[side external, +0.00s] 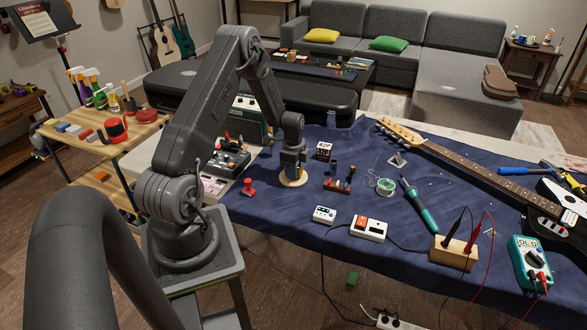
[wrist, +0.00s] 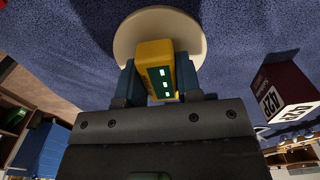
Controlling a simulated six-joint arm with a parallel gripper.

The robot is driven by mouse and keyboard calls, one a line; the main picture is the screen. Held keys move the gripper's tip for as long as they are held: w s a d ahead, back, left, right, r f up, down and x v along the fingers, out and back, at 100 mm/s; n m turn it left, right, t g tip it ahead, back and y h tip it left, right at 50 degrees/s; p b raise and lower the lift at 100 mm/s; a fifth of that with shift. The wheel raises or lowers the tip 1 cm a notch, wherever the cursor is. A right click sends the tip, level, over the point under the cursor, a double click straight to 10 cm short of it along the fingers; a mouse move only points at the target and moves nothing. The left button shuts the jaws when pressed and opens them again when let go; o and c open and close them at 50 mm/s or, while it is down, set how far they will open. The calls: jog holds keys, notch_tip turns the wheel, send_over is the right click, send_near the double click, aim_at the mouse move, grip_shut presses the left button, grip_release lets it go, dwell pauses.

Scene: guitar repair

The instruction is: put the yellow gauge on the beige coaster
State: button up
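The yellow gauge (wrist: 158,68) shows in the wrist view between the two blue fingers of my gripper (wrist: 159,82). The fingers press close on both its sides, and its face has small lit marks. The round beige coaster (wrist: 201,38) lies on the blue cloth directly behind the gauge in that view. In the side view my gripper (side external: 293,172) points down over the coaster (side external: 303,180). The gauge is hidden there by my gripper. I cannot tell whether the gauge touches the coaster.
A dark red box with white labels (wrist: 278,88) stands right of the coaster in the wrist view. Blue cloth (side external: 290,212) is clear in front.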

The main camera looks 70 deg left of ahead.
jog(key=o, duration=0.4)
jog(key=shift+o, duration=0.2)
jog(key=shift+r, duration=0.1)
notch_tip(320, 180, up, 12)
jog(key=w+d+r+n+t, duration=0.1)
jog(key=w+d+r, duration=0.1)
jog(key=d+r, duration=0.6)
jog(key=s+d+r+n+t+y, duration=0.1)
jog(key=s+d+r+n+t, duration=0.15)
jog(key=d+r, duration=0.8)
jog(key=s+d+r+n+t, duration=0.1)
jog(key=s+d+n, duration=0.1)
jog(key=s+d, duration=0.5)
jog(key=s+d+r+n+t+h, duration=0.1)
jog(key=s+d+n, duration=0.2)
jog(key=s+d, duration=0.4)
jog(key=shift+d+r, duration=0.3)
jog(key=shift+d, duration=0.15)
